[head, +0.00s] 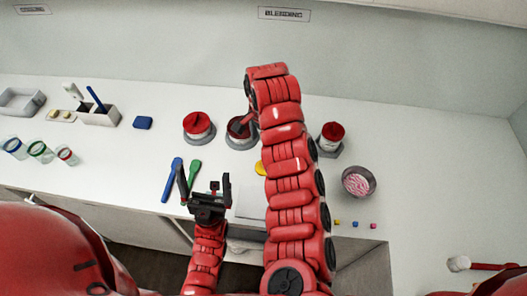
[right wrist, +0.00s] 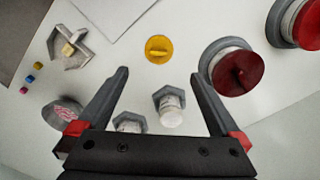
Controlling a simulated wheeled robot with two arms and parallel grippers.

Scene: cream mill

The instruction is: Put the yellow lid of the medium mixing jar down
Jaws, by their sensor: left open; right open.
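The yellow lid (right wrist: 158,49) lies on the white table in the right wrist view, its raised grip facing up. In the head view the yellow lid (head: 261,169) is partly hidden by my right arm. My right gripper (right wrist: 160,76) is open and empty; the lid appears beyond its fingertips, between their lines, with nothing touching it. In the head view this gripper is hidden behind my arm. My left gripper (head: 204,185) is open and empty near the table's front edge. I cannot tell which jar is the medium mixing jar.
A bowl with pink contents (head: 358,182) stands to the right. Blue (head: 171,180) and green (head: 193,183) tools lie near my left gripper. A pale sheet (head: 250,203) lies at the front edge.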

